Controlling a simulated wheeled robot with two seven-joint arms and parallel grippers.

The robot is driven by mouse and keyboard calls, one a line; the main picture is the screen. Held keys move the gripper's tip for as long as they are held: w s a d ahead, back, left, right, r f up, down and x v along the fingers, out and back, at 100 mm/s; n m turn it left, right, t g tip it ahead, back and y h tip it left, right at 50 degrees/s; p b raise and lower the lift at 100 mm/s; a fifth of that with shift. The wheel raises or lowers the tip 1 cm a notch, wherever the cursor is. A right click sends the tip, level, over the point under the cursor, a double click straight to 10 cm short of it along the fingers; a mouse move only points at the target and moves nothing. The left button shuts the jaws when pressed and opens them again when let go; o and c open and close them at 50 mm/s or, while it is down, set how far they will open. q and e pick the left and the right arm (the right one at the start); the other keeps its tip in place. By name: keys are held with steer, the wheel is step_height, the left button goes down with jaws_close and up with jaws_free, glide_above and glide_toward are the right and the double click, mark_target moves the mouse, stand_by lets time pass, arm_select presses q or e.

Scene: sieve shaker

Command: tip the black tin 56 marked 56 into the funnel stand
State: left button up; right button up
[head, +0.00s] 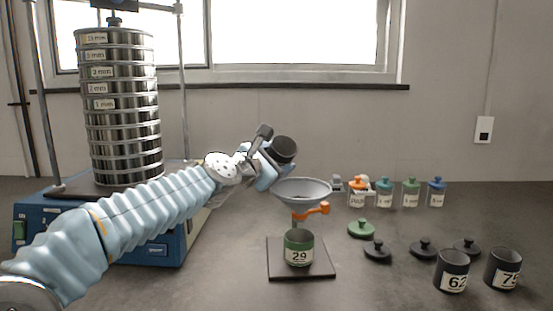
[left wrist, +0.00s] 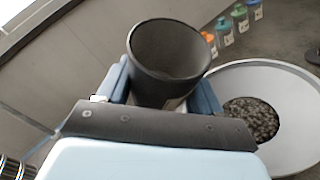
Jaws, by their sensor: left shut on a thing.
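My left gripper (head: 262,160) is shut on a black tin (head: 283,149) and holds it tilted just above and left of the funnel. The tin's number is hidden, so I cannot read 56 on it. In the left wrist view the tin (left wrist: 167,58) sits between the fingers, and its visible inside looks dark and empty. The grey funnel (head: 303,191) is on an orange holder above a dark base plate (head: 318,270). In the left wrist view the funnel (left wrist: 290,78) holds dark grains in its middle. A green tin marked 29 (head: 299,250) stands under the funnel. My right gripper is out of view.
Black tins marked 62 (head: 453,270) and 75 (head: 503,267) stand at the right front. Black lids (head: 424,248) and a green lid (head: 361,228) lie nearby. Several colour-capped jars (head: 384,193) stand behind. The sieve stack (head: 122,125) on its blue shaker is at left.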

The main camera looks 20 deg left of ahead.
arm_select(q)
steer(key=shift+d+g, duration=0.3)
steer(key=shift+s+n+b, duration=0.15)
steer(key=shift+n+b, duration=0.25)
steer(key=shift+b, duration=0.05)
steer(key=shift+r+n+g+p, duration=0.25)
steer(key=shift+n+g+p, duration=0.2)
steer(key=shift+p, duration=0.45)
steer(key=shift+s+f+n+g+b, duration=0.25)
steer(key=shift+n+g+b, duration=0.1)
steer(key=shift+n, duration=0.1)
steer(key=shift+f+n, duration=0.15)
steer(key=shift+n, duration=0.25)
steer(key=n+g, duration=0.1)
steer(key=s+d+n+g, duration=0.1)
steer(key=shift+r+n+h, duration=0.2)
steer(key=shift+n+h, duration=0.1)
steer(key=shift+h, duration=0.1)
